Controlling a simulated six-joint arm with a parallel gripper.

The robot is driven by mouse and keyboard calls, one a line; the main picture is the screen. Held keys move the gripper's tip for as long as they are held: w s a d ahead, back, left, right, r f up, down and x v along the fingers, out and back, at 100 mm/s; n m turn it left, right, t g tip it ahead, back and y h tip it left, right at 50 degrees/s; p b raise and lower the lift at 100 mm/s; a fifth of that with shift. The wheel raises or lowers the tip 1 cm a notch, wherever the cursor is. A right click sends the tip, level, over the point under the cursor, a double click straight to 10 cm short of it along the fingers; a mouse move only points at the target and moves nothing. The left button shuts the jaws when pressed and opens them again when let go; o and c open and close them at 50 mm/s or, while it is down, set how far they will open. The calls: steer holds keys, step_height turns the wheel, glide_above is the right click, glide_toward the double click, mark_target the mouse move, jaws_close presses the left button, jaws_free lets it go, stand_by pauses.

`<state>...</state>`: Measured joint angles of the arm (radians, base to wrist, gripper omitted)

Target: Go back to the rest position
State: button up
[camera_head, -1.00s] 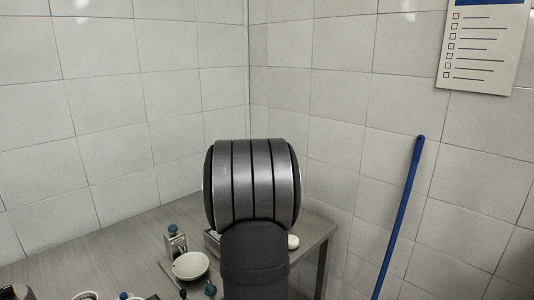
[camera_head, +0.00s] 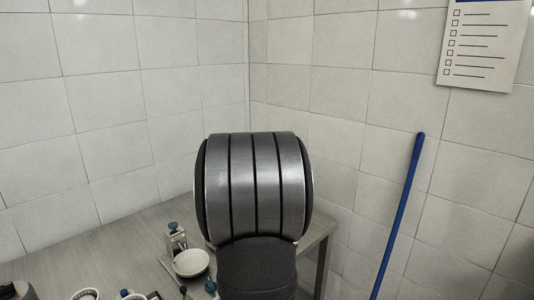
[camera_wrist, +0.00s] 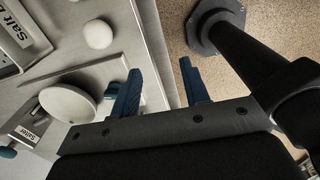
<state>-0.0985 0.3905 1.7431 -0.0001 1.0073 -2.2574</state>
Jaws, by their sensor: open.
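My gripper (camera_wrist: 158,84) shows in the wrist view with its two blue fingers apart and nothing between them. It is above the table's edge, with the floor showing behind the right finger. In the head view my arm blocks the middle of the picture and hides my gripper.
A white bowl (camera_head: 191,263) and a small bottle with a blue-green top (camera_head: 175,240) stand on the grey table (camera_head: 110,247). The wrist view shows a tray labelled "Salt" (camera_wrist: 22,35) and a white round thing (camera_wrist: 98,34). A blue pole (camera_head: 401,210) leans by the tiled wall.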

steer(key=shift+r, duration=0.1)
step_height(320, 180, down, 7)
stand_by(0.7)
step_height(320, 180, up, 6)
steer(key=r, duration=0.1)
step_height(320, 180, down, 7)
steer(key=a, duration=0.6)
steer(key=shift+s, duration=0.1)
steer(key=shift+a, duration=0.85)
